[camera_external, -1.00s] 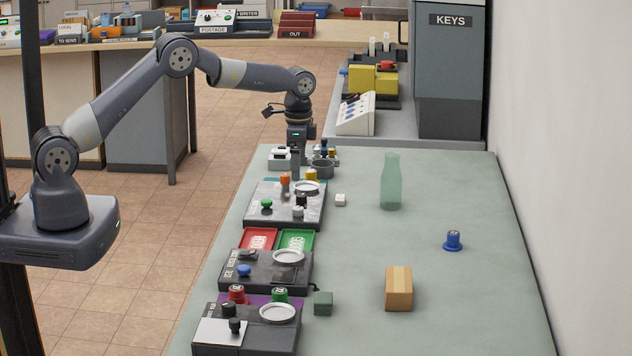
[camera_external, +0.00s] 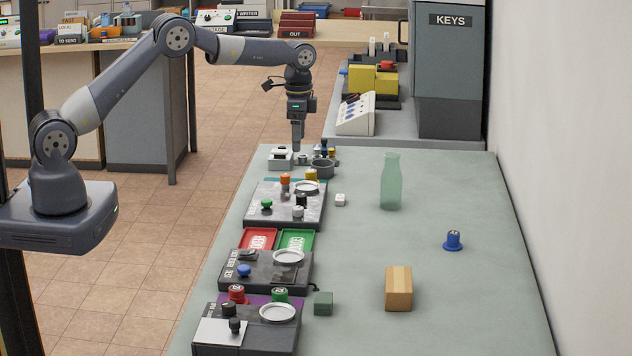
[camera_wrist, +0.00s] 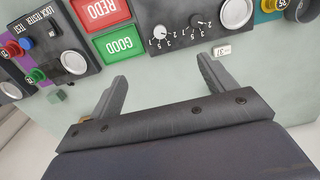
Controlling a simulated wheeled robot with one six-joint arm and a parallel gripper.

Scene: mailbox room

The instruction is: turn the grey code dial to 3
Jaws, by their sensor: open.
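A panel (camera_external: 264,213) on the green-grey table carries a light grey dial (camera_external: 298,212) and a black dial (camera_external: 301,199). The light grey dial also shows in the wrist view (camera_wrist: 160,32), upside down, with small white figures near it. The black dial (camera_wrist: 196,20) is beside it. The figure the grey dial points to is too small to read surely. My gripper (camera_external: 297,149) is open and empty, pointing down above the far end of the panel. In the wrist view its fingers (camera_wrist: 162,69) are spread apart, with the grey dial beyond them, untouched.
Red and green trays (camera_wrist: 98,9) and a lock tester board (camera_wrist: 40,45) lie near the panel.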

